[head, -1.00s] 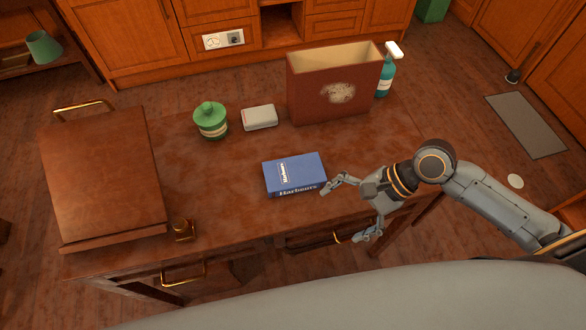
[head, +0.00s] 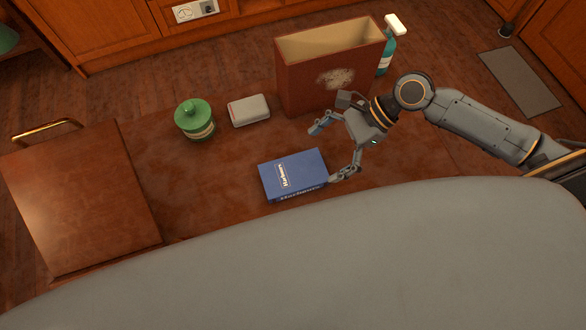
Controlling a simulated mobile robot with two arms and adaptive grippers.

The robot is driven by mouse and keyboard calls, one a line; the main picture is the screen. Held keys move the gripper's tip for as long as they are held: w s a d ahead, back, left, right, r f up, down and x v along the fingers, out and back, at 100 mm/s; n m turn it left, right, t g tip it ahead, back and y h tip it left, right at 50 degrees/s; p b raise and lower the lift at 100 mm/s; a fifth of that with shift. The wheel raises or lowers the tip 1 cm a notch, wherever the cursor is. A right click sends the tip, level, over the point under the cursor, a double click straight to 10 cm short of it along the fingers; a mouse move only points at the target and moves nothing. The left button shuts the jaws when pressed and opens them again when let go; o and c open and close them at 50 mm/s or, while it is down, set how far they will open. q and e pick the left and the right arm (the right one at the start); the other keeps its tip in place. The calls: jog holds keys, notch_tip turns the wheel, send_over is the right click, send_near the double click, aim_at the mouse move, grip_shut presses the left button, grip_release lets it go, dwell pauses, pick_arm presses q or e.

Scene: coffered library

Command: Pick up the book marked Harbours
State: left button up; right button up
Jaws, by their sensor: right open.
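The blue book marked Harbours (head: 293,172) lies flat on the wooden table (head: 210,205), its cover up and its spine toward me. My right gripper (head: 325,153) is open and empty. Its fingers point left, one beyond the book's far right corner and one by its right edge. I cannot tell whether the nearer finger touches the book. My left gripper is not in view.
A dark red box (head: 325,78) with an open top stands behind my right gripper, with a teal spray bottle (head: 388,50) beside it. A green jar (head: 195,120) and a white case (head: 249,111) stand behind the book. A sloped wooden stand (head: 80,200) is at left.

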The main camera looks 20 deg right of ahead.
aim_at(294, 172)
jog(key=x, duration=0.4)
jog(key=shift+w, duration=0.1)
jog(key=shift+a+f, duration=0.15)
jog(key=x, duration=0.4)
jog(key=shift+w+f, duration=0.15)
jog(key=shift+a+f, duration=0.2)
jog(key=shift+a, duration=0.05)
jog(key=c, duration=1.2)
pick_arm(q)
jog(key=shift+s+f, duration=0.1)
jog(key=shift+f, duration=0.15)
